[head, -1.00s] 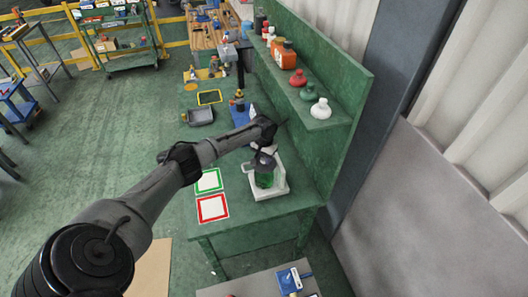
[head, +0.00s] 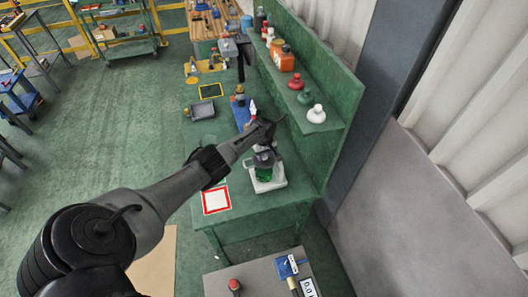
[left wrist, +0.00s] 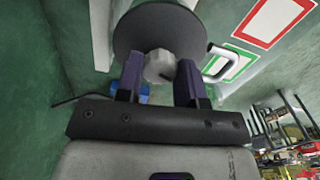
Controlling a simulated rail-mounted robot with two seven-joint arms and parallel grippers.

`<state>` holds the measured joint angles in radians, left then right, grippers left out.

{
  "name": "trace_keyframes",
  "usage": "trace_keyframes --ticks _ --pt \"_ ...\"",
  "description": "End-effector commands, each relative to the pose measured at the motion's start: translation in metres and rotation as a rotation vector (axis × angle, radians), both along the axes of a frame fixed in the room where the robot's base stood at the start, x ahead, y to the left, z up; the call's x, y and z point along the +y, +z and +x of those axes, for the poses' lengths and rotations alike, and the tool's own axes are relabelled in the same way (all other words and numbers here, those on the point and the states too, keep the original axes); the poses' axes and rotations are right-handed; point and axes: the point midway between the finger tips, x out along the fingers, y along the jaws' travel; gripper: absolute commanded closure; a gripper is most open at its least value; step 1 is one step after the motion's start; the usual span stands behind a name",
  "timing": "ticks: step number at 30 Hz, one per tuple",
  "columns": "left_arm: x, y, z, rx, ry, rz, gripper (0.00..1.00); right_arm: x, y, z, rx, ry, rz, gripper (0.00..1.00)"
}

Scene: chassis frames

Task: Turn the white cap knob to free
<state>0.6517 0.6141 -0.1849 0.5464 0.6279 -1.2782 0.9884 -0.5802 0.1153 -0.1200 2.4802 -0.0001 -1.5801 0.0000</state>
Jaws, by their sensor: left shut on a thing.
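The device with a green body (head: 263,173) and a white base (head: 272,186) stands on the green bench. Its top is mostly hidden by my left gripper (head: 264,155), which points down at it. In the left wrist view, the white cap knob (left wrist: 158,66) sits between the two fingers of my left gripper (left wrist: 159,80), in front of a round dark disc (left wrist: 160,30). The fingers are shut on the knob. The knob's turn position cannot be read. My right gripper is not in view.
A red-framed white card (head: 216,200) lies on the bench left of the device. A green-framed card (left wrist: 232,62) shows in the left wrist view. Bottles, including a white one (head: 316,114), stand on the shelf at right.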

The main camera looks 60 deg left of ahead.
Motion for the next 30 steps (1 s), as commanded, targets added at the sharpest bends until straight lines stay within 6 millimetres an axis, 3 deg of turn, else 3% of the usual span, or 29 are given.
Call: trace_keyframes --ticks 12,30 --pt "0.0003 0.0016 0.0005 -0.001 0.260 -0.001 0.89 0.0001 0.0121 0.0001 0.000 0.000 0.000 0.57" --pt "0.0011 0.0010 0.0003 -0.001 0.343 0.001 0.89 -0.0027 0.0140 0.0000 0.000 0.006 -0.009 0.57"
